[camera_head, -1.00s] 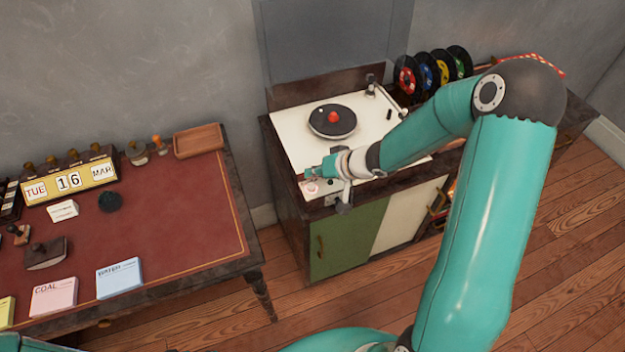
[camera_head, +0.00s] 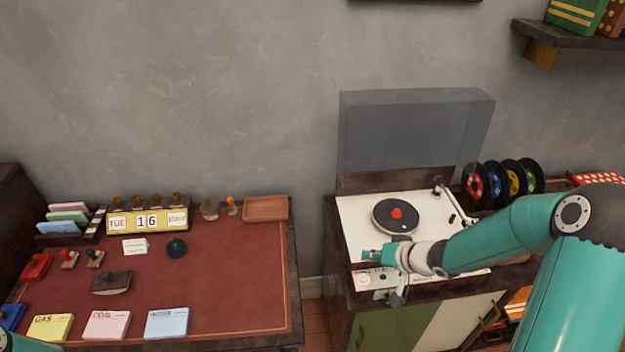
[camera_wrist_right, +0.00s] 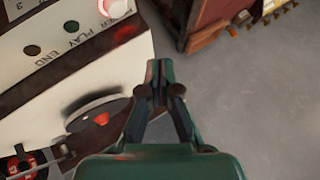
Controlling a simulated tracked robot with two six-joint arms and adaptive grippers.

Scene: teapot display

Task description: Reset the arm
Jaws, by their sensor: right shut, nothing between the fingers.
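My right arm comes in from the right in the head view. Its gripper (camera_head: 369,255) is over the front left of the white record player (camera_head: 362,214), pointing left. In the right wrist view the gripper's two fingers (camera_wrist_right: 160,72) are together with nothing between them. I cannot tell how high the fingers are above the player. A black record with a red centre (camera_head: 396,214) lies on the player. My left gripper is not seen; only a small teal piece of me shows at the bottom left corner.
The player's lid (camera_head: 415,130) stands open behind it. Coloured reels (camera_head: 504,181) stand to its right. The button panel (camera_wrist_right: 62,38) is close by in the wrist view. A red-topped desk (camera_head: 230,280) with a calendar (camera_head: 147,221) and cards is left, across a gap.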

